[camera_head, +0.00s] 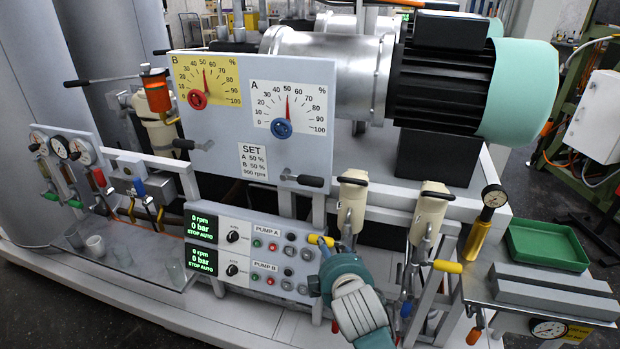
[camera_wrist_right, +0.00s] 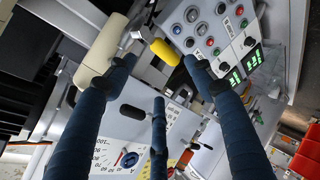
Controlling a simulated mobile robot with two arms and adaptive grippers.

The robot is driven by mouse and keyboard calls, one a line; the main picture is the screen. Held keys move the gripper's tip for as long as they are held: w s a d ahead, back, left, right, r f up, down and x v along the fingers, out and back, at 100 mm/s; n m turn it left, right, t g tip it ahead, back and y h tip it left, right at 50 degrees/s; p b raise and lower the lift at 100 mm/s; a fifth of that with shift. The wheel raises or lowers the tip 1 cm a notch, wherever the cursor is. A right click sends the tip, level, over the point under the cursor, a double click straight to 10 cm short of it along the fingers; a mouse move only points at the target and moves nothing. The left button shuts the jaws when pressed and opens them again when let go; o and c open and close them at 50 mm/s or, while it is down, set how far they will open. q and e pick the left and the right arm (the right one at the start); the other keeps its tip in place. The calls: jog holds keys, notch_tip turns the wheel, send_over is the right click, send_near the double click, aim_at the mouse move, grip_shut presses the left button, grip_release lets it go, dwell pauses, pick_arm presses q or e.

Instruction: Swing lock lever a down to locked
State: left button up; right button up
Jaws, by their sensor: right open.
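Lock lever a appears to be the black-handled lever (camera_head: 303,180) under dial A (camera_head: 288,107) on the grey gauge panel. Its handle sticks out roughly level to the right. It also shows in the right wrist view as a black handle (camera_wrist_right: 137,113), beside the fingers. My right gripper (camera_head: 325,247) is open, below and to the right of the lever, close to a yellow handle (camera_head: 320,240). In the right wrist view the yellow handle (camera_wrist_right: 165,52) appears between the spread fingertips of the right gripper (camera_wrist_right: 160,70); contact cannot be told. My left gripper is not in view.
A similar black lever (camera_head: 190,145) sits under dial B (camera_head: 207,80). The pump control panel (camera_head: 250,255) is left of my gripper. Cream-coloured cylinders (camera_head: 351,203) stand right of the lever. A green tray (camera_head: 546,245) is at the right.

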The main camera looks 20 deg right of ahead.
aim_at(311, 181)
jog(key=w+a+r+n+t, duration=0.2)
jog(key=w+r+n+t, duration=0.2)
jog(key=w+r, duration=0.65)
jog(key=x, duration=0.3)
jog(key=p+x, duration=0.1)
jog(key=x, duration=0.2)
jog(key=d+x, duration=0.1)
jog(key=x, duration=0.2)
jog(key=shift+w+r+p, duration=0.15)
jog(key=shift+w+p, duration=0.15)
jog(key=shift+p, duration=0.1)
jog(key=shift+c, duration=0.5)
jog(key=shift+d, duration=0.1)
grip_shut()
